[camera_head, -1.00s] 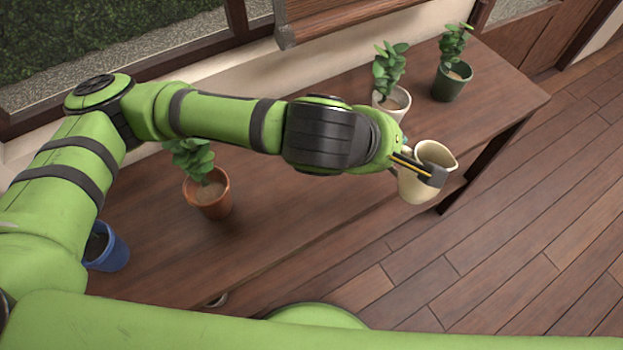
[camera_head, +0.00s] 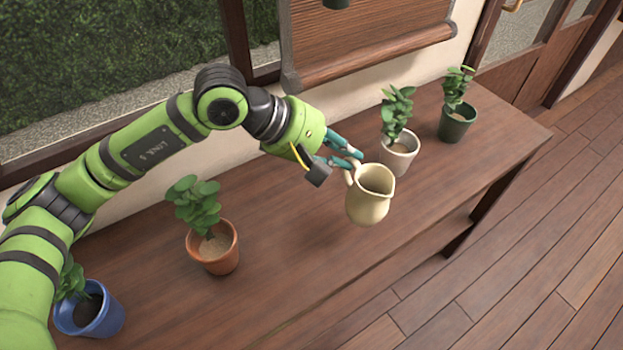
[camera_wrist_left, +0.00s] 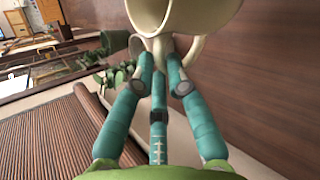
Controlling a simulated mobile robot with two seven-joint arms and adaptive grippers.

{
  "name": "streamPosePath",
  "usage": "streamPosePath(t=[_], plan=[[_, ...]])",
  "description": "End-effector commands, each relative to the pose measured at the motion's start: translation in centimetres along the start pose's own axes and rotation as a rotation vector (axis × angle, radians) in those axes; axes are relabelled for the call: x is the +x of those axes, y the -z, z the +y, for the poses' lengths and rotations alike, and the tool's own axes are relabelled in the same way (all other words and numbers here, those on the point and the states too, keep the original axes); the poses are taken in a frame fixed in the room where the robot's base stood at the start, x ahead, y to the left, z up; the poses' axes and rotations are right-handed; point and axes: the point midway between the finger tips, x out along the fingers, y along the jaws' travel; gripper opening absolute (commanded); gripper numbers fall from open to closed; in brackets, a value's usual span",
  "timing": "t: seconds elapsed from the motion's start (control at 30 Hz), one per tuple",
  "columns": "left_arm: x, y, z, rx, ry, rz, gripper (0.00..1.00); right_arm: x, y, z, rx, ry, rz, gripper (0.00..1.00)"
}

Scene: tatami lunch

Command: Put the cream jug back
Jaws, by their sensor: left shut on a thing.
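The cream jug (camera_head: 369,205) is upright in the head view, over the wooden table, left of and nearer than the white pot. My left gripper (camera_head: 352,160) is shut on its handle, with the arm coming from the left. In the left wrist view the teal fingers (camera_wrist_left: 162,75) close around the handle, and the jug (camera_wrist_left: 200,14) fills the top. I cannot tell for sure whether its base touches the table. My right gripper is not in view.
On the wooden table (camera_head: 300,265) stand potted plants: a blue pot (camera_head: 100,318), a terracotta pot (camera_head: 213,252), a white pot (camera_head: 398,158) and a dark green pot (camera_head: 457,124). The tabletop between terracotta pot and jug is clear. A wall with a rolled blind (camera_head: 370,55) runs behind.

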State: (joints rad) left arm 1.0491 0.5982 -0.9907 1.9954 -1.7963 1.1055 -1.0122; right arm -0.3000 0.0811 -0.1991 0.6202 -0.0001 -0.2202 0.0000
Motion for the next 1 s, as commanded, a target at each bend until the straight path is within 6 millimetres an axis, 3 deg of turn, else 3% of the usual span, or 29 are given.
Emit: streamPosePath(t=[0.1,0.3,0.47,0.77,0.97,1.0], plan=[[-1.0,2.6,-1.2,-0.008,-0.002,0.003,0.00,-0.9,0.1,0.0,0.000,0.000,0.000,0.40],[-1.7,5.2,-2.8,-0.003,-0.003,0.000,0.00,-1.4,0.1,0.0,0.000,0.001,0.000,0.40],[-1.7,5.9,-3.2,0.000,-0.004,-0.001,0.00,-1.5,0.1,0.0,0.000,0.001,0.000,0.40],[0.7,7.5,-5.4,-0.002,-0.002,-0.002,0.00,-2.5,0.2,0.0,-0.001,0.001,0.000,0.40],[0.9,7.7,-5.6,0.001,-0.004,-0.001,0.00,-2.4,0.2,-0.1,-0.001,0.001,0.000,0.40],[0.9,7.7,-5.7,0.001,-0.001,0.001,0.27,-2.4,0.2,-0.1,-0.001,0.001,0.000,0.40]])
